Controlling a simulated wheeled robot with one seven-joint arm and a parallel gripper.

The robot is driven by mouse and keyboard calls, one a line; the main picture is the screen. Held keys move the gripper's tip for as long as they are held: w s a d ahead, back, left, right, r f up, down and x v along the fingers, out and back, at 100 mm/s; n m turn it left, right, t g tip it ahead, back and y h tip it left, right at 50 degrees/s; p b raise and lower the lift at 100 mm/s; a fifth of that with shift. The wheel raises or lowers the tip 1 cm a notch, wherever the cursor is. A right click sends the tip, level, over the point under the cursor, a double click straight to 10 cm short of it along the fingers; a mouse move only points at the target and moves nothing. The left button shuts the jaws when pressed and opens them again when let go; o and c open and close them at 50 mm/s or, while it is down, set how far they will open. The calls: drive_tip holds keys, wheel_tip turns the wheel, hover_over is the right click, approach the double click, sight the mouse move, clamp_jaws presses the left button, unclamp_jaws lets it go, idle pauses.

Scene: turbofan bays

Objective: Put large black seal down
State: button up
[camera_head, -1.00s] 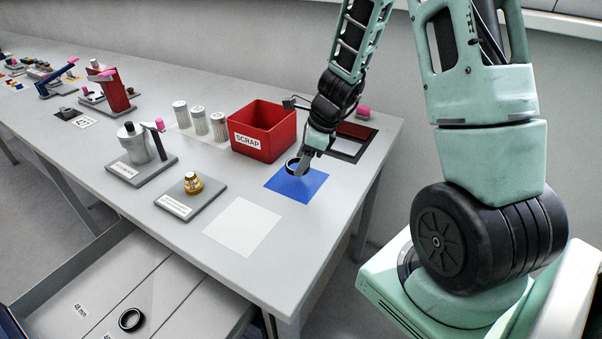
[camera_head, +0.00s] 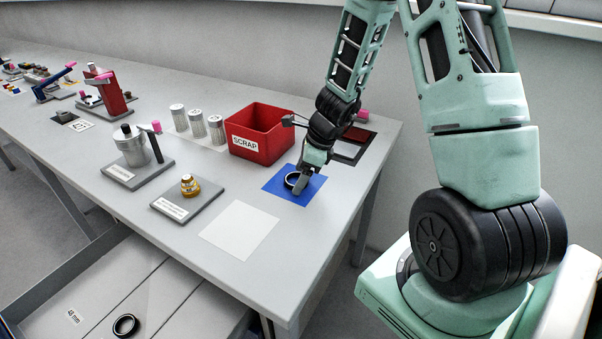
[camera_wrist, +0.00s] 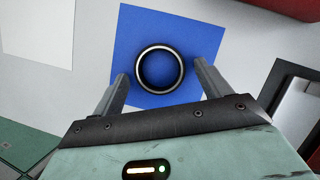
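The large black seal (camera_head: 291,180), a dark ring with a bright inner edge, is on the blue mat (camera_head: 309,191). In the wrist view the seal (camera_wrist: 138,75) appears flat against the blue mat (camera_wrist: 207,22). My gripper (camera_head: 297,186) is low over the mat at the seal. In the wrist view my gripper (camera_wrist: 161,76) has its two fingers on either side of the seal, with a narrow blue gap showing on each side. It is open. Part of the seal is hidden by the fingers in the head view.
A red scrap bin (camera_head: 258,147) stands just behind the mat. A dark-framed recess (camera_head: 352,145) is to the right. A white sheet (camera_head: 240,230) lies in front, left of the mat. Fixtures and several canisters stand further left. Another black ring (camera_head: 126,325) lies in the open drawer.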

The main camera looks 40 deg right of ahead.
drive_tip(key=shift+r, duration=0.25)
drive_tip(key=p+v, duration=0.3)
drive_tip(key=v, duration=0.8)
drive_tip(key=s+a+r+n+g, duration=0.1)
drive_tip(key=s+a+r+n, duration=0.15)
drive_tip(key=a+n, duration=0.65)
drive_tip(key=s+a+r+n+g, duration=0.25)
drive_tip(key=a+n, duration=0.35)
drive_tip(key=a, duration=0.5)
drive_tip(key=s+a+r+n+h, duration=0.1)
drive_tip(key=s+a+n, duration=0.3)
drive_tip(key=s+n, duration=0.3)
drive_tip(key=s+a+r+n+h, duration=0.1)
drive_tip(key=s+a+n, duration=0.4)
drive_tip(key=s+n, duration=0.3)
drive_tip(key=n, duration=0.4)
drive_tip(key=shift+s+a+n+h, duration=0.25)
drive_tip(key=shift+a+n+h, duration=0.05)
drive_tip(key=shift+a+h, duration=0.1)
drive_tip(key=shift+a, duration=0.1)
